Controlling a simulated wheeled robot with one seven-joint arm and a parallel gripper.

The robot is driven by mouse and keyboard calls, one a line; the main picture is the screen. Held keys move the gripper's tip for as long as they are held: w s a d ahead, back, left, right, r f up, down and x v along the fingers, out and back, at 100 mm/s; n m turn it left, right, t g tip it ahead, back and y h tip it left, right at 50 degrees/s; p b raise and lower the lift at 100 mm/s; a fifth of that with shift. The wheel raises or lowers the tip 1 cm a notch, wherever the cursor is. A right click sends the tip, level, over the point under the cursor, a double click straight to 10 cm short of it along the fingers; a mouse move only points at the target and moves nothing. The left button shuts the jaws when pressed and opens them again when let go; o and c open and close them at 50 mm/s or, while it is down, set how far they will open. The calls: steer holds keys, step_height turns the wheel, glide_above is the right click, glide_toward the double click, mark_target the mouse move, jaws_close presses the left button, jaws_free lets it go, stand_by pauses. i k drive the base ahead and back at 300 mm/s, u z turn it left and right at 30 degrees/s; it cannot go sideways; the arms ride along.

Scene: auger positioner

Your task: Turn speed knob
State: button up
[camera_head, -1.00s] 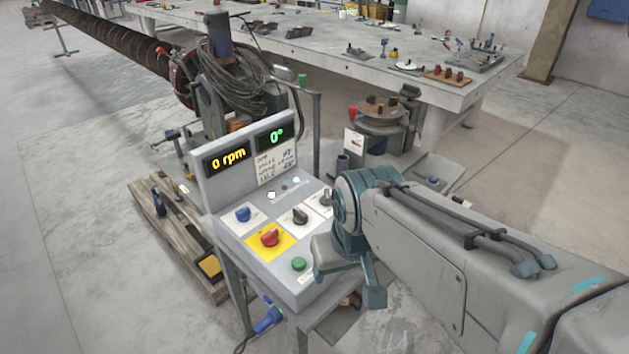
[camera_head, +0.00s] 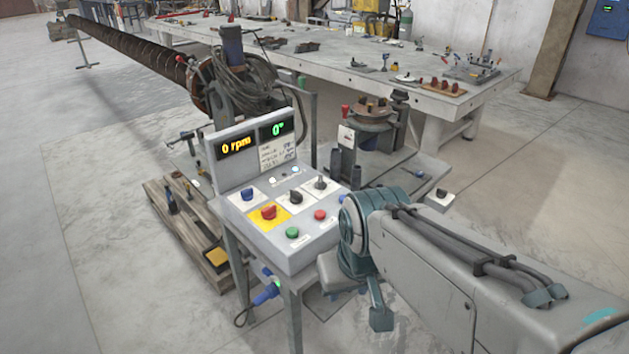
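A grey control panel (camera_head: 255,236) stands on a metal stand at the picture's centre left. Its sloped face carries a blue knob (camera_head: 248,194), a red knob (camera_head: 268,212) on a yellow plate, a black knob (camera_head: 295,197) and a grey control (camera_head: 320,184) at the back right. The labels are too small to read, so I cannot tell which is the speed knob. The display (camera_head: 237,148) reads 0 rpm, and another (camera_head: 277,130) reads 0°. My gripper end (camera_head: 358,288) hangs right of the panel, apart from the knobs. Its fingertips are not clearly shown.
A green button (camera_head: 292,232) and a red button (camera_head: 320,215) sit at the panel's front. A wooden pallet (camera_head: 187,225) lies left of the stand. A cable-draped machine with a long auger (camera_head: 130,44) and a big workbench (camera_head: 420,85) stand behind. Floor at left is open.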

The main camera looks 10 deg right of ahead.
mark_target(320, 185)
steer(key=u, duration=0.4)
steer(key=i, duration=0.95)
steer(key=z, duration=0.55)
